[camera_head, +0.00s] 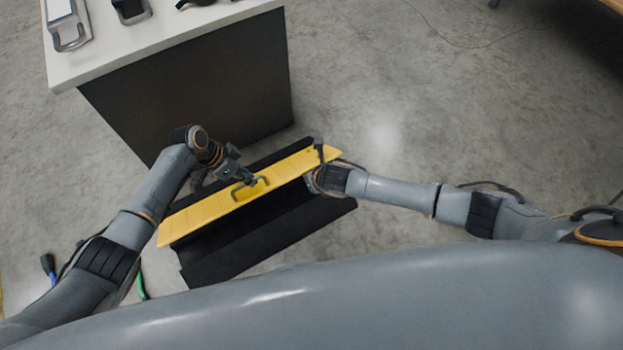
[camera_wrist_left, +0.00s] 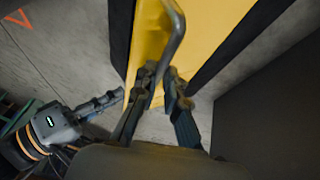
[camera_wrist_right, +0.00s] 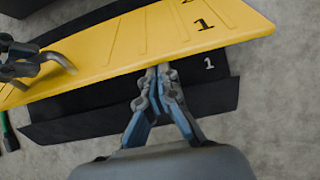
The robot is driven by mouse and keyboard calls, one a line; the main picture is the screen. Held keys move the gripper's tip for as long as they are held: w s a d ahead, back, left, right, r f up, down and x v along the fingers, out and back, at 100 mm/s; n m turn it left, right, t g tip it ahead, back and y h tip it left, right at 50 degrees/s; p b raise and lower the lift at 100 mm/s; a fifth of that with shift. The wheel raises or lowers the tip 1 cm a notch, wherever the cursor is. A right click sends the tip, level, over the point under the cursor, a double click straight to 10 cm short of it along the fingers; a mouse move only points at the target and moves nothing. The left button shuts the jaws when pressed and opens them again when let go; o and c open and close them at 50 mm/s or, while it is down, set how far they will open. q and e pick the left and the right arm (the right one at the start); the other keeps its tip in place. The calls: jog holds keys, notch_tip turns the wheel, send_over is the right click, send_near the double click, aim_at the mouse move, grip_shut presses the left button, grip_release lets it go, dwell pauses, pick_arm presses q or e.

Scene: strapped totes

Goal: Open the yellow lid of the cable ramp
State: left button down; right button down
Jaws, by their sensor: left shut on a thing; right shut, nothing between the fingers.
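The cable ramp has a long yellow lid (camera_head: 205,208) above a black base (camera_head: 225,258). The near edge of the lid stands off the base, with a dark gap under it. A grey metal handle (camera_head: 262,181) sits mid-lid; it also shows in the left wrist view (camera_wrist_left: 178,32). My left gripper (camera_head: 240,180) is shut on the handle; its fingers close around the bar in the left wrist view (camera_wrist_left: 161,78). My right gripper (camera_head: 312,182) is shut and empty at the lid's near edge, towards its right end. Its fingertips (camera_wrist_right: 163,72) overlap that edge; contact is unclear.
A white-topped, dark-sided counter (camera_head: 190,105) stands just behind the ramp, with objects on top. A green cable (camera_head: 141,287) and a blue cable end (camera_head: 49,266) lie at the left.

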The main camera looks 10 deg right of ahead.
pick_arm(q)
jog(key=shift+s+a+f, duration=0.2)
jog(key=shift+s+f, duration=0.1)
jog(key=shift+f, duration=0.25)
pick_arm(e)
jog(key=shift+w+a+r, duration=0.15)
jog(key=shift+w+r, duration=0.15)
jog(key=shift+w, duration=0.1)
pick_arm(q)
jog(key=c, duration=1.4)
grip_release()
jog(key=shift+d+f, duration=0.1)
jog(key=shift+d, duration=0.1)
pick_arm(e)
jog(key=shift+f, duration=0.1)
pick_arm(q)
jog(key=shift+w+r, duration=0.1)
jog(key=shift+r, duration=0.1)
